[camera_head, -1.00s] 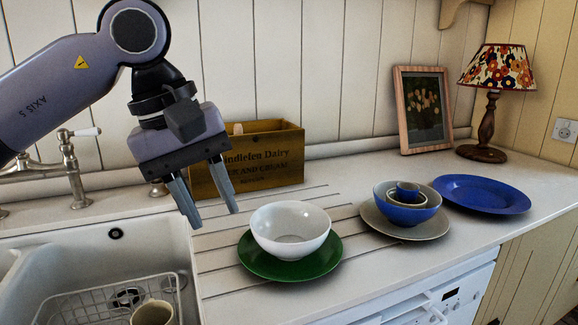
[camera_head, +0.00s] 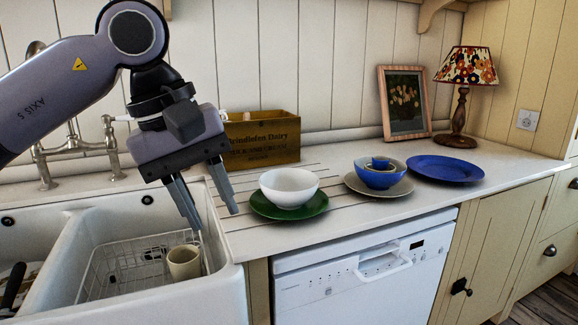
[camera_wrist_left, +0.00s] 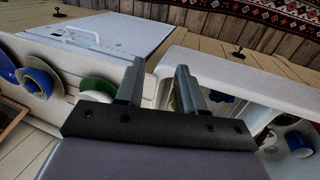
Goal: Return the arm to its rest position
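My left gripper (camera_head: 208,201) is in the head view, its arm coming in from the left. Its two fingers are apart and point down, with nothing between them. It hangs in the air in front of the counter, by the right rim of the sink. In the left wrist view the two fingers (camera_wrist_left: 158,82) are also apart and empty. My right gripper is not in view.
A white sink (camera_head: 240,292) holds a wire rack and a cream mug (camera_head: 184,262). On the counter stand a white bowl (camera_head: 289,184) on a green plate (camera_head: 262,209), stacked bowls (camera_head: 381,180), a blue plate (camera_head: 445,168), a wooden crate (camera_head: 265,139), a picture frame and a lamp (camera_head: 461,97).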

